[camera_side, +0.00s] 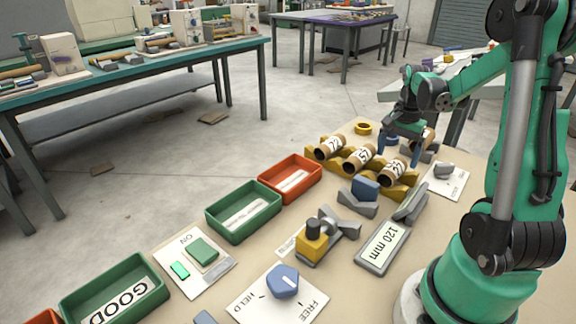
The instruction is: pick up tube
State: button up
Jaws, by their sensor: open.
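Three brown cardboard tubes with white number labels lie in a yellow V-shaped rack on the tan table: a far left tube (330,147), a middle tube (358,159) and a near right tube (393,173). Another brown tube end (429,136) shows behind my gripper, mostly hidden. My gripper (398,148) has blue fingers spread apart and pointing down. It appears just above and behind the right end of the rack, with nothing visible between the fingers. I cannot tell its exact depth relative to the tubes.
An orange tray (316,181), a green tray (215,222) and a green GOOD tray (70,306) line the left edge. A grey 120 mm plate (372,262), a yellow block device (311,241) and a blue knob (283,281) stand in front of the rack.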

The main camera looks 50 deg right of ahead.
aim_at(394, 165)
jog(key=shift+f, duration=2.4)
grip_shut()
jog(key=shift+r, duration=0.2)
